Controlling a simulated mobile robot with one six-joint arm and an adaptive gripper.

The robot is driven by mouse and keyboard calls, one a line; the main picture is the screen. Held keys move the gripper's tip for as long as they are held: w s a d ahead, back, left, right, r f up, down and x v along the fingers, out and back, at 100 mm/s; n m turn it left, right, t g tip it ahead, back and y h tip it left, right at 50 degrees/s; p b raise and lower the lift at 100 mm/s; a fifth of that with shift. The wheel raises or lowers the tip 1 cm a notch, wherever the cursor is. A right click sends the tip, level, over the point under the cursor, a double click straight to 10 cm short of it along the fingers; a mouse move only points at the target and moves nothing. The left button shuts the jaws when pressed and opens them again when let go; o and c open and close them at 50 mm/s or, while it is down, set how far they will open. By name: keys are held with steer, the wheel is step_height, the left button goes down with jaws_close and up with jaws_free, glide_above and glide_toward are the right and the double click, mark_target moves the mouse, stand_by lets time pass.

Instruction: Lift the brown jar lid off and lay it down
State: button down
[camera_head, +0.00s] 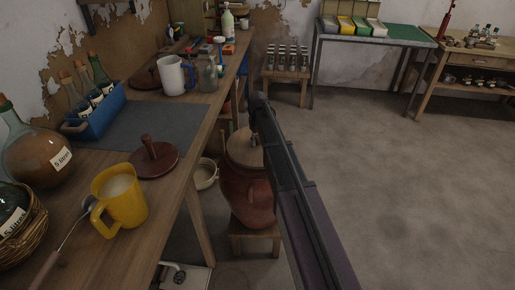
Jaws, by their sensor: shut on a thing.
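A large reddish-brown jar (246,198) stands on a low wooden stool beside the bench, partly behind my arm. A pale brown wooden jar lid (240,150) is at its mouth; I cannot tell whether it rests on the rim or is slightly raised. My gripper (257,128) is over the lid, shut on it; the fingers and the grip point are mostly hidden by my arm.
The bench on the left holds a dark red round lid with a knob (155,158), a yellow jug (120,200), a blue bottle carrier (95,112) and a demijohn (35,155). A grey mat (190,125) has bare room. The floor at right is clear.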

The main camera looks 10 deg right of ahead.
steer(key=shift+r, duration=0.15)
steer(key=shift+r+p, duration=2.4)
steer(key=shift+p, duration=0.1)
